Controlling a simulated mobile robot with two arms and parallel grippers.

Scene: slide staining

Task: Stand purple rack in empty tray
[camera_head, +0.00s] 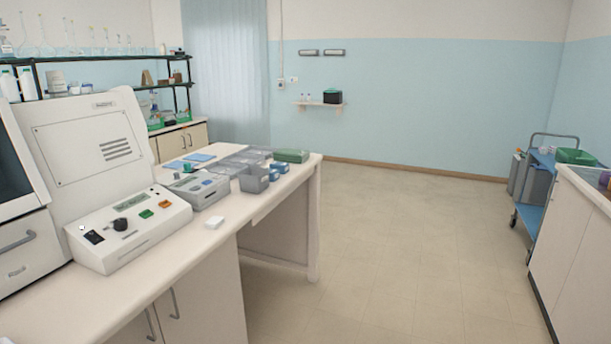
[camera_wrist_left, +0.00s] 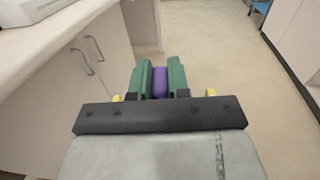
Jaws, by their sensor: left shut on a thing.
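In the left wrist view my left gripper (camera_wrist_left: 160,84) has green fingers shut on the purple rack (camera_wrist_left: 160,82). Only a small purple part shows between the fingers; the rest is hidden. The gripper is over the floor aisle, to the right of the bench cabinet. The head view shows neither gripper. In the head view, grey trays (camera_head: 229,168) lie at the far end of the left bench, too small to tell which is empty. My right gripper is not in view.
The left bench (camera_head: 190,258) carries a white instrument (camera_head: 130,228), a grey device (camera_head: 200,189), a grey bin (camera_head: 254,180) and a green box (camera_head: 291,156). A blue trolley (camera_head: 540,185) and counter (camera_head: 585,240) stand right. The floor (camera_head: 400,250) between is clear.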

